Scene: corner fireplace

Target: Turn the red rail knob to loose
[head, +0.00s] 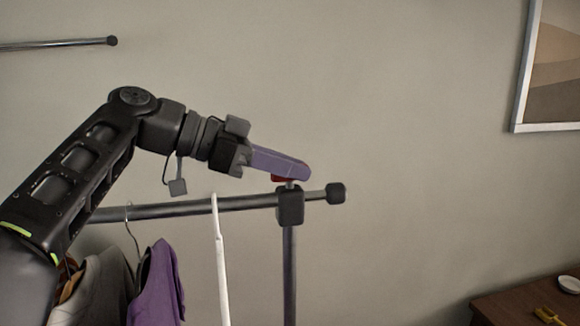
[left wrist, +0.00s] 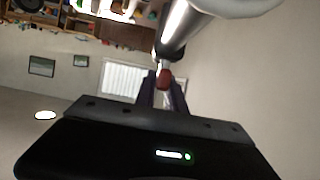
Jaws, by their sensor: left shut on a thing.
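The red rail knob (head: 281,179) sits on top of the dark clamp block (head: 290,205), where the rail meets the upright post. Only a sliver of the knob shows in the head view under my left gripper (head: 300,172). The gripper's purple fingers reach over the knob from the left. In the left wrist view the red knob (left wrist: 165,79) lies between the two purple fingers, which are shut on it. The knob's exact turn position cannot be told. My right gripper is in neither view.
The clothes rail (head: 245,203) carries a white hanger (head: 220,260) and several garments, including a purple one (head: 158,285), at lower left. A framed picture (head: 550,70) hangs at upper right. A brown table (head: 520,302) stands at lower right. The wall between is clear.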

